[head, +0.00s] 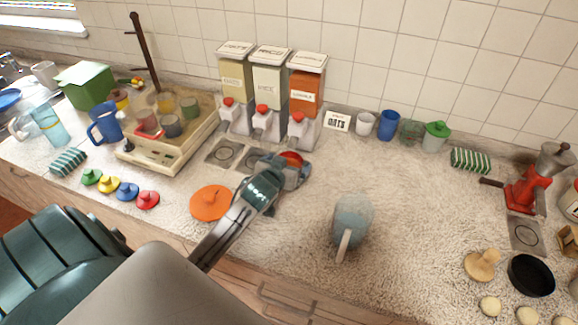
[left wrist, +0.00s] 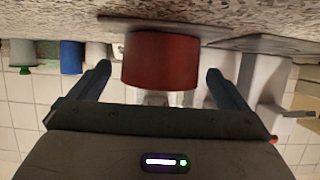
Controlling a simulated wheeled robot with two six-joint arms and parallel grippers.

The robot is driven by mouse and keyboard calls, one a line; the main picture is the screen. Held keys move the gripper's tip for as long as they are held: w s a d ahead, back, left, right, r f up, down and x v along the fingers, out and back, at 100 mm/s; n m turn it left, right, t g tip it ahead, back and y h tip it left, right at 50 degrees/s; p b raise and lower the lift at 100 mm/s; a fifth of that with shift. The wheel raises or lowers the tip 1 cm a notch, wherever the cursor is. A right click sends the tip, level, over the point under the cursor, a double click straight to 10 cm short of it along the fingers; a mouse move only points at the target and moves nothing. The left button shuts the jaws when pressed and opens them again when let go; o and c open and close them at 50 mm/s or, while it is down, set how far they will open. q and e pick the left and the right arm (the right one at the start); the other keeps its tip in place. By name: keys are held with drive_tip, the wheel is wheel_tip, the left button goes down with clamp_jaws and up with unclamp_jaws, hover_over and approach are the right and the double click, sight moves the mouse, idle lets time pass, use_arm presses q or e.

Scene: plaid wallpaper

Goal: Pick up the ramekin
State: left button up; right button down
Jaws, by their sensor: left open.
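The red ramekin (head: 291,158) stands on the counter in front of the dispensers, partly hidden by my left gripper (head: 284,174). In the left wrist view, which is upside down, the ramekin (left wrist: 160,62) shows as a plain red cylinder. It lies between the two fingers of my left gripper (left wrist: 158,74), with a visible gap on each side. The left gripper is open and holds nothing. My right gripper is not in view.
Three dispensers (head: 268,88) stand behind the ramekin. A wooden tray (head: 190,150) with cups is at the left. The counter between pitcher and red grinder (head: 527,190) is clear.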

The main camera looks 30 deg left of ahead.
use_arm(q)
drive_tip(key=c, duration=1.2)
drive_tip(key=shift+r, duration=0.2)
drive_tip(key=shift+c, duration=0.2)
